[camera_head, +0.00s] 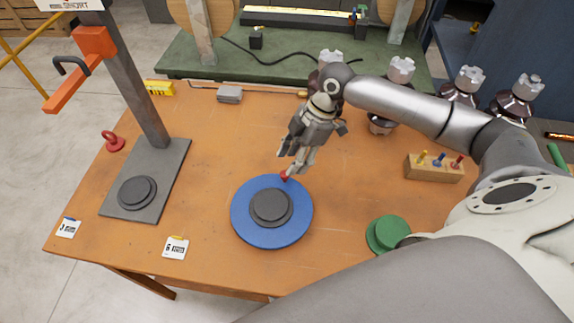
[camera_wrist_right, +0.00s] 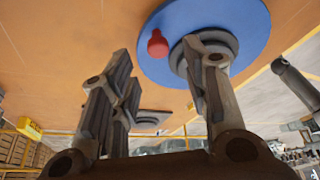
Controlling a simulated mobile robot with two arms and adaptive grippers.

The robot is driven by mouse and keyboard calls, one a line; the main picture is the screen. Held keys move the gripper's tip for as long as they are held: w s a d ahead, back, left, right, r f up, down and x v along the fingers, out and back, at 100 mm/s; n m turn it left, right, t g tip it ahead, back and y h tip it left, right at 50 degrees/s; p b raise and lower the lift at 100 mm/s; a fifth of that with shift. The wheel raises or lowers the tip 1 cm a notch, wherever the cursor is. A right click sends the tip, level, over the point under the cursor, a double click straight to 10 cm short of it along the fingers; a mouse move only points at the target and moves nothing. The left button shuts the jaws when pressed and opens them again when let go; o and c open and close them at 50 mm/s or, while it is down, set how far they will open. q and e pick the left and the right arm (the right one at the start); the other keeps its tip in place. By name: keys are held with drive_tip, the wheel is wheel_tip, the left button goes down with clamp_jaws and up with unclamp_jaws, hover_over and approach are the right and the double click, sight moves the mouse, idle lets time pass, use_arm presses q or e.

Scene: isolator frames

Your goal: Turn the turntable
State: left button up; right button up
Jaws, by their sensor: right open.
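The turntable is a blue disc (camera_head: 240,222) with a dark grey hub (camera_head: 270,207) in its middle. It lies on the orange-brown table and also shows in the right wrist view (camera_wrist_right: 253,52). A small red knob (camera_head: 285,176) stands near the disc's far edge, and it also shows in the right wrist view (camera_wrist_right: 157,44). My right gripper (camera_head: 290,164) is just above and beside the red knob, with its fingers pointing down. Its fingers (camera_wrist_right: 160,75) are spread apart, with nothing between them. My left gripper is not in view.
A press stand with a grey base (camera_head: 175,165) and orange lever (camera_head: 75,85) stands at left. A red ring piece (camera_head: 113,141) lies nearby. A green round piece (camera_head: 388,234) and a wooden block with coloured pegs (camera_head: 434,168) lie to the right. Table is clear around the disc.

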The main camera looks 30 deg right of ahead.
drive_tip(key=x, duration=0.5)
drive_tip(key=shift+d+f+p, duration=0.1)
drive_tip(key=shift+p, duration=0.3)
clamp_jaws()
